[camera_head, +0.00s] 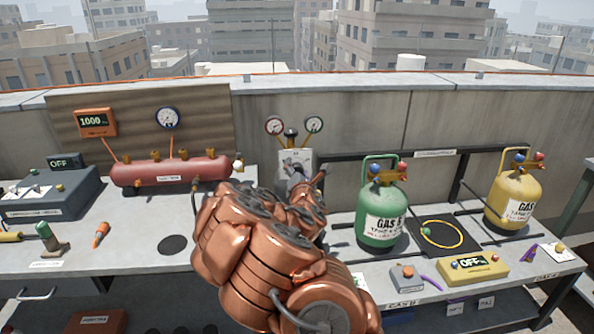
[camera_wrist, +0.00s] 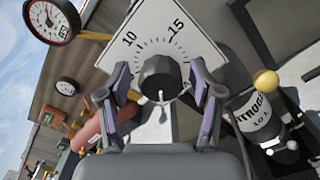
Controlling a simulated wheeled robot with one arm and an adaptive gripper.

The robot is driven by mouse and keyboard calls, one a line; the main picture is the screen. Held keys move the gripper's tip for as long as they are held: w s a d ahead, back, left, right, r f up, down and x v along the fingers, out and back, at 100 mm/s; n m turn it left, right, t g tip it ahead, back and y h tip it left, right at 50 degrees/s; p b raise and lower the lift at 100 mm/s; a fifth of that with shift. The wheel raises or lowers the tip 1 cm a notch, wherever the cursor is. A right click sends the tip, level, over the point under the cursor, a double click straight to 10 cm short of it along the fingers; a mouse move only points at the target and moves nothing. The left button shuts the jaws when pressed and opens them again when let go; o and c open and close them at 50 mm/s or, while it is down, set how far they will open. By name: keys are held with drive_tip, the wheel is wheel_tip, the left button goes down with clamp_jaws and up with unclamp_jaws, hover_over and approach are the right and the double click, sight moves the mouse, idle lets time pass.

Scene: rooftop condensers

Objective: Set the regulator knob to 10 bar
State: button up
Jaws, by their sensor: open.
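The regulator knob (camera_wrist: 160,78) is dark and round, on a white dial plate (camera_wrist: 187,45) with tick marks and the numbers 10 and 15 in the wrist view. A small pale mark shows at the knob's lower edge in that view; I cannot tell for certain which value it points to. My gripper (camera_wrist: 161,92) is open, its two purple-padded fingers on either side of the knob, with gaps showing. In the head view the dial plate (camera_head: 290,157) is partly hidden behind my gripper (camera_head: 304,178) and copper-coloured arm.
Two gauges (camera_head: 275,126) (camera_head: 314,124) stand above the regulator. A red manifold (camera_head: 170,171) lies to the left on the bench. A green gas cylinder (camera_head: 380,205) and a yellow cylinder (camera_head: 514,197) stand to the right. A dark labelled cylinder (camera_wrist: 258,120) shows in the wrist view.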

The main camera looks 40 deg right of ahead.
drive_tip(key=c, duration=1.1)
drive_tip(key=shift+c, duration=0.2)
